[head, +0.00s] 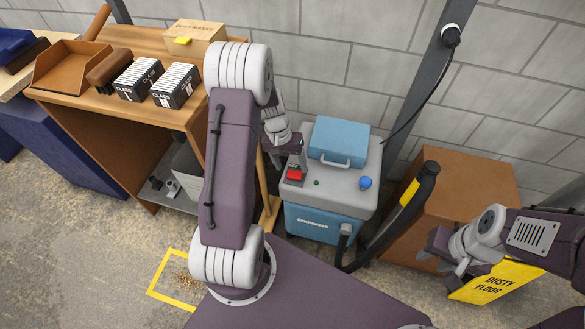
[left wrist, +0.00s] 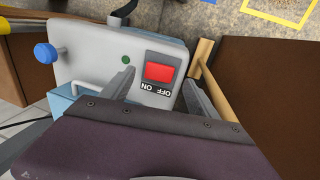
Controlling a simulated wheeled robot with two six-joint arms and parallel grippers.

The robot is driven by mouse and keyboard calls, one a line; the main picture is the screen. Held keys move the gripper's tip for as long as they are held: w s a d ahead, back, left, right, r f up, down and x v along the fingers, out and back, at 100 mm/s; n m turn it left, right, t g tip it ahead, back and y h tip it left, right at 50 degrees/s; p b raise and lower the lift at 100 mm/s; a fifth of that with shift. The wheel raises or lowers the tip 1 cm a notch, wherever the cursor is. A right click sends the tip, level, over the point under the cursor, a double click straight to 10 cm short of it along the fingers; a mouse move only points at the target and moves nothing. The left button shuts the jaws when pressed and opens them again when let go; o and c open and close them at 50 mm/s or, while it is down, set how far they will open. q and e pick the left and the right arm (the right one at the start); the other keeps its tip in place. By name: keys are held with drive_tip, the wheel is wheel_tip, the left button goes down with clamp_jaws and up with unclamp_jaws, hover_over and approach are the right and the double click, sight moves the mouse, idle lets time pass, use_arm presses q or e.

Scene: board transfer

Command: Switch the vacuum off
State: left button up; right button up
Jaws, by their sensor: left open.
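The vacuum (head: 320,222) has a blue body and a grey top, and stands against the wall in the head view. Its red switch (head: 295,174) is at the left of the top. In the left wrist view the red switch (left wrist: 159,72) sits in a dark frame beside an OFF/ON label (left wrist: 156,89). A small green light (left wrist: 126,59) is next to it. My left gripper (left wrist: 158,77) is open and empty, its fingers on either side of the switch; contact cannot be told. My right gripper (head: 443,258) is far to the right, by the yellow sign.
A blue knob (head: 365,182) and a blue handled lid (head: 339,141) are on the vacuum's top. A black hose (head: 402,215) rises at its right. A wooden bench (head: 130,40) with boxes is at left, a brown box (head: 460,190) and yellow sign (head: 495,281) at right.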

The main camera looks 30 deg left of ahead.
sight(287, 175)
use_arm(q)
drive_tip(key=p+v, duration=0.1)
drive_tip(key=v, duration=0.4)
